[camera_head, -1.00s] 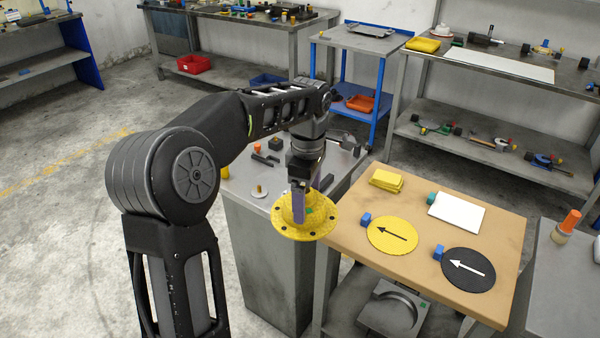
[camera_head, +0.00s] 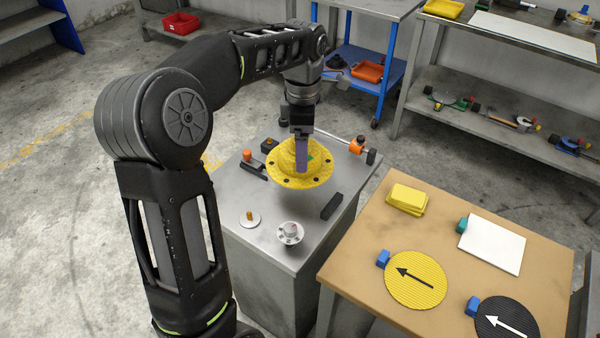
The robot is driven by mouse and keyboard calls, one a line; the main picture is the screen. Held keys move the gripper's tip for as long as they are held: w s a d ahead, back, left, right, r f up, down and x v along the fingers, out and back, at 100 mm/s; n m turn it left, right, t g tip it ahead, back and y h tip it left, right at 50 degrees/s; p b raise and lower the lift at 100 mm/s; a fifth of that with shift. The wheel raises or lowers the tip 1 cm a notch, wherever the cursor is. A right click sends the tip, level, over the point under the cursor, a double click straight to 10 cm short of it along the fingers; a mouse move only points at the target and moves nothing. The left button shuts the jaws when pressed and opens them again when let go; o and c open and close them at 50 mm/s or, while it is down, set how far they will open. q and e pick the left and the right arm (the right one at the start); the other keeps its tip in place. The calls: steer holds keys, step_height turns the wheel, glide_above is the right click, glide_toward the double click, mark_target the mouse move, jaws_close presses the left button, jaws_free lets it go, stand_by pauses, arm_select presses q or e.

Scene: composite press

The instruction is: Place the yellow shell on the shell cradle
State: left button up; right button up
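The yellow shell (camera_head: 316,173), a round flanged piece with a raised centre and small dark holes around its rim, is over the back part of the grey metal cabinet top (camera_head: 240,203). My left gripper (camera_head: 302,162) points down into its raised centre and is shut on it. I cannot tell whether the shell hangs just above the top or touches something below. No cradle shows clearly; whatever lies under the shell is hidden. My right gripper is not in view.
Around the shell are an orange-and-black clamp (camera_head: 358,146), a black bar (camera_head: 332,207), an orange-tipped block (camera_head: 251,160), a disc with an orange pin (camera_head: 250,218) and a white knob piece (camera_head: 290,233). A wooden table (camera_head: 360,250) with mats and a yellow block (camera_head: 407,199) stands right.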

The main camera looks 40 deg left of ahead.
arm_select(q)
steer(key=shift+s+d+r, duration=0.15)
steer(key=shift+f, duration=2.55)
steer(key=shift+f, duration=2.5)
steer(key=shift+f, duration=0.1)
steer(key=o, duration=1.5)
